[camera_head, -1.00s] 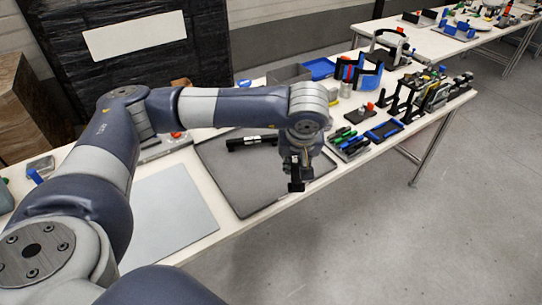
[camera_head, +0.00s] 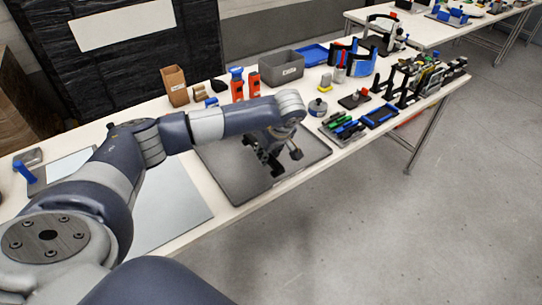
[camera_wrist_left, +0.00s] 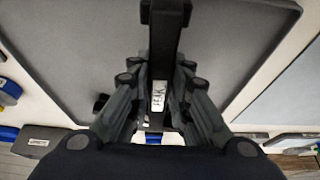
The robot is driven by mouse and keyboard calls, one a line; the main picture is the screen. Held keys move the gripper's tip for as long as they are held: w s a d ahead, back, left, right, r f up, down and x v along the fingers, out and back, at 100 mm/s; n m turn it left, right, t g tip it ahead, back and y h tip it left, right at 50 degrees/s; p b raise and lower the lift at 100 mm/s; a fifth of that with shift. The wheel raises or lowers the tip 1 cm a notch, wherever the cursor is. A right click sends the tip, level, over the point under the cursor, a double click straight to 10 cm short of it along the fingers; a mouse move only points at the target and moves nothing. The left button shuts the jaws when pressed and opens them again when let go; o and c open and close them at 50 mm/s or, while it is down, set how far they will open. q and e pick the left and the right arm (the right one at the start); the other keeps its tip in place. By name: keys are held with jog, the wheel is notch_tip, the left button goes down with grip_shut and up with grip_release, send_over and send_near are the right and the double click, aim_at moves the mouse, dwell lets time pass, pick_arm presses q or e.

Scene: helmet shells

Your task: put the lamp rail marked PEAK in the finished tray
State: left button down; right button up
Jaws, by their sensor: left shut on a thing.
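The lamp rail (camera_wrist_left: 158,95) is a black bar with a white label reading PEAK in the left wrist view. My left gripper (camera_wrist_left: 160,110) is shut on it, with a finger on each side of the label. In the head view my left gripper (camera_head: 279,150) is over the dark grey tray or mat (camera_head: 226,172). The dark rail (camera_head: 264,162) shows under the wrist; whether it touches the surface I cannot tell. No label reading "finished" is legible, so I cannot tell which tray that is. My right gripper is out of view.
A grey bin with a label (camera_head: 283,68) and a blue tray (camera_head: 312,54) stand behind. Orange-red bottles (camera_head: 236,86) and a cardboard box (camera_head: 175,86) stand at the back edge. Tools and a blue frame (camera_head: 379,116) crowd the right. A pale flat panel (camera_head: 180,205) lies left.

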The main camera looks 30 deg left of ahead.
pick_arm(q)
jog(key=w, duration=0.1)
jog(key=w+a+b, duration=0.1)
jog(key=w, duration=0.1)
jog(key=w+b, duration=0.1)
jog(key=shift+w+a+f, duration=0.15)
jog(key=shift+w+f, duration=0.1)
jog(key=shift+w, duration=0.15)
notch_tip(320, 180, down, 3)
jog(key=b, duration=0.2)
jog(key=shift+f+b, duration=0.2)
jog(key=shift+b, duration=0.15)
jog(key=shift+f, duration=0.1)
jog(key=shift+f, duration=0.1)
jog(key=c, duration=1.5)
grip_release()
